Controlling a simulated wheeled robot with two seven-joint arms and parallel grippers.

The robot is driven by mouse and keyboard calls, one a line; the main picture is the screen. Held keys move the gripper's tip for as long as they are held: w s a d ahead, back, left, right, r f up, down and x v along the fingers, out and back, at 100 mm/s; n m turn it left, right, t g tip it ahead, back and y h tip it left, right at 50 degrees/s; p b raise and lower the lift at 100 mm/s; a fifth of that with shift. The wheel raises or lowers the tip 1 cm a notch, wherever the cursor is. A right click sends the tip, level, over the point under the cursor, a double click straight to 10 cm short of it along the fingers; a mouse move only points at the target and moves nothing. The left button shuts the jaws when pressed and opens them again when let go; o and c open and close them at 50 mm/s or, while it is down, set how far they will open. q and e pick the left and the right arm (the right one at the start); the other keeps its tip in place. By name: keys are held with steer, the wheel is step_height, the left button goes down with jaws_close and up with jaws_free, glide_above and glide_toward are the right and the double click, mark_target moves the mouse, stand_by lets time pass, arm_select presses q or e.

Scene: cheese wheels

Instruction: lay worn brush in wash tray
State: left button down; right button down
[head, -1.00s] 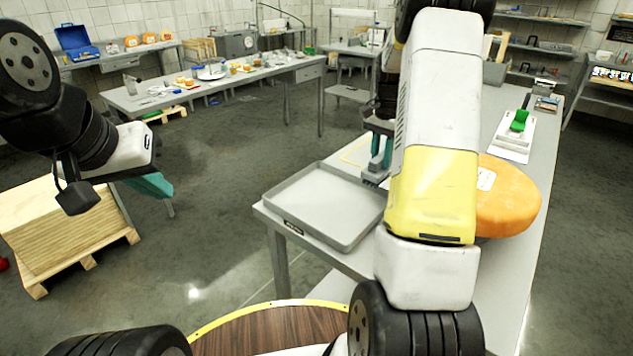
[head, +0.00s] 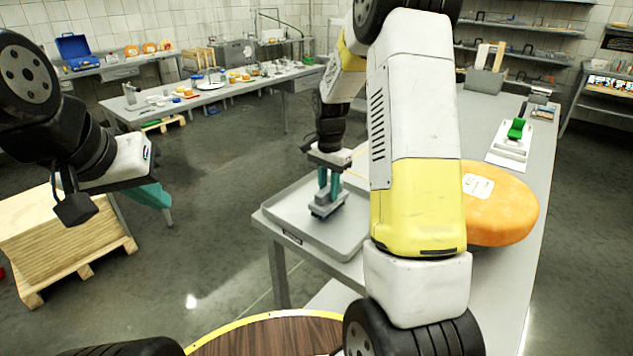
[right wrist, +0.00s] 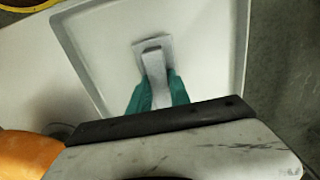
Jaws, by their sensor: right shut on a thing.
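The wash tray (head: 285,220) is a shallow grey tray at the near left corner of the table; it fills much of the right wrist view (right wrist: 100,75). My right gripper (head: 328,188), with teal fingers, is shut on the worn brush (head: 328,208), a grey piece with a pale handle and a flat block end. The brush (right wrist: 153,62) is over the tray's inside; I cannot tell whether it touches the floor of the tray. My left gripper (head: 155,195) is far left, away from the table, and its finger gap cannot be made out.
An orange cheese wheel (head: 500,212) with a white label lies on the table right of my right arm. Behind it is a white board (head: 508,155) with a green-headed tool (head: 516,129).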

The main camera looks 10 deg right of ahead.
steer(key=shift+f, duration=0.4)
steer(key=shift+f, duration=0.15)
steer(key=c, duration=1.2)
jaws_free()
